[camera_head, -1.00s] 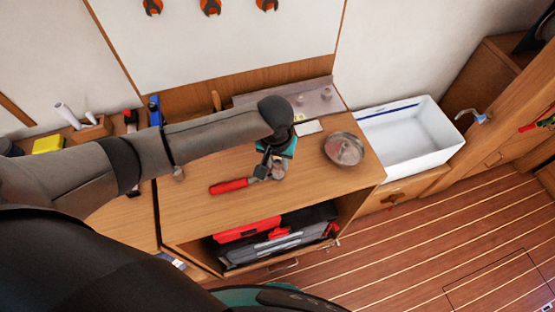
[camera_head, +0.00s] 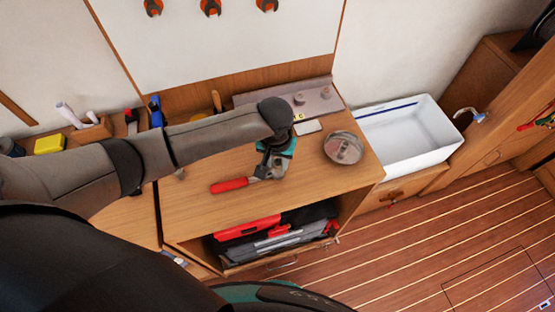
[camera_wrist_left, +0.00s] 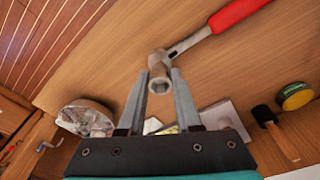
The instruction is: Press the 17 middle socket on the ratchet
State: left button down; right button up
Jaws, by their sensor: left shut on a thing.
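The ratchet lies on the wooden bench; its red handle (camera_head: 229,185) points left, and it also shows in the left wrist view (camera_wrist_left: 240,12). My left gripper (camera_head: 270,168) reaches down over the ratchet's head end. In the left wrist view my left gripper (camera_wrist_left: 159,82) is shut on a grey metal socket (camera_wrist_left: 159,76), held between its fingertips. The socket is at the ratchet head, which is partly hidden behind it; I cannot tell whether it is seated. Its size mark is not readable. My right gripper is not in view.
A grey metal rack (camera_head: 325,101) with small sockets stands at the bench's back. A round metal dish (camera_head: 343,148) is to the right, with a white card (camera_head: 308,127) behind it. A white sink (camera_head: 408,155) lies beyond the bench's right edge. The bench front is clear.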

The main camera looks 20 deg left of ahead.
pick_arm(q)
jog(key=shift+f, duration=0.3)
jog(key=shift+f+b, duration=0.3)
jog(key=shift+f, duration=0.2)
jog(key=shift+c, duration=1)
grip_release()
notch_tip(320, 180, up, 5)
jog(key=p, duration=0.6)
jog(key=shift+r, duration=0.15)
notch_tip(320, 180, up, 15)
jog(key=s, duration=0.1)
jog(key=shift+s+p, duration=0.35)
jog(key=shift+s, duration=0.05)
